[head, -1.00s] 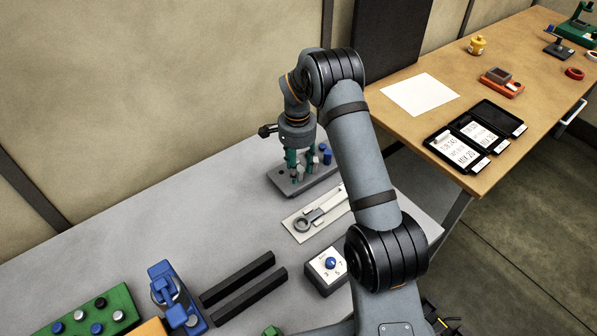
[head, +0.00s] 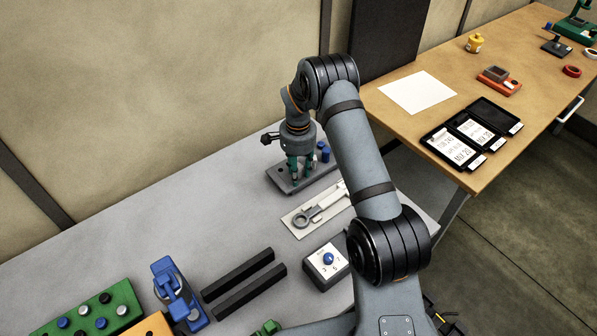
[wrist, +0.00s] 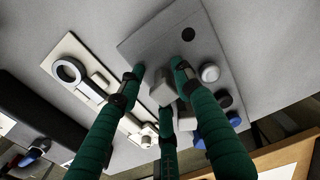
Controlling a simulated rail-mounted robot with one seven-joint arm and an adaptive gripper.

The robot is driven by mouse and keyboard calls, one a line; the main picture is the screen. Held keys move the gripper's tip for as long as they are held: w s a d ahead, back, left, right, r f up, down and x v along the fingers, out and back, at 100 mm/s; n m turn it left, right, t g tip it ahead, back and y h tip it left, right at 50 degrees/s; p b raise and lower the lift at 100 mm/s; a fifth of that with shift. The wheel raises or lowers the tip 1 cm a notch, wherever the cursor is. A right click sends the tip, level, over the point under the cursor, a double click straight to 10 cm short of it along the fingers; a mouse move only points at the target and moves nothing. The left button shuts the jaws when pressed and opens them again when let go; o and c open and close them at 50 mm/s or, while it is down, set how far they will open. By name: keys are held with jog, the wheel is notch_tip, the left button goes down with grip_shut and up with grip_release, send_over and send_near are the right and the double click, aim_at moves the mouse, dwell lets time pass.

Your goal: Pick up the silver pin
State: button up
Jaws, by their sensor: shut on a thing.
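The grey block (head: 287,187) lies on the grey table below my gripper and also shows in the wrist view (wrist: 160,38). My gripper (head: 299,176) points down over the block, its green fingers closed around a silver pin (wrist: 163,92). In the head view the fingers hide this pin. Another silver pin (wrist: 209,72) stands in the block beside the fingers. Blue pins (head: 325,156) stand at the block's right end. I cannot tell whether the held pin's lower end is still in its hole.
A pale plate with a wrench-shaped part (head: 300,222) lies in front of the block. A dial box (head: 327,265) and two black bars (head: 240,278) are nearer. A blue fixture (head: 177,295) and a green pin block (head: 90,315) stand at the lower left.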

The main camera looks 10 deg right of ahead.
jog(key=shift+s+d+f, duration=0.15)
jog(key=shift+s+f, duration=0.05)
jog(key=shift+f, duration=0.2)
grip_shut()
jog(key=shift+w+d+r, duration=0.1)
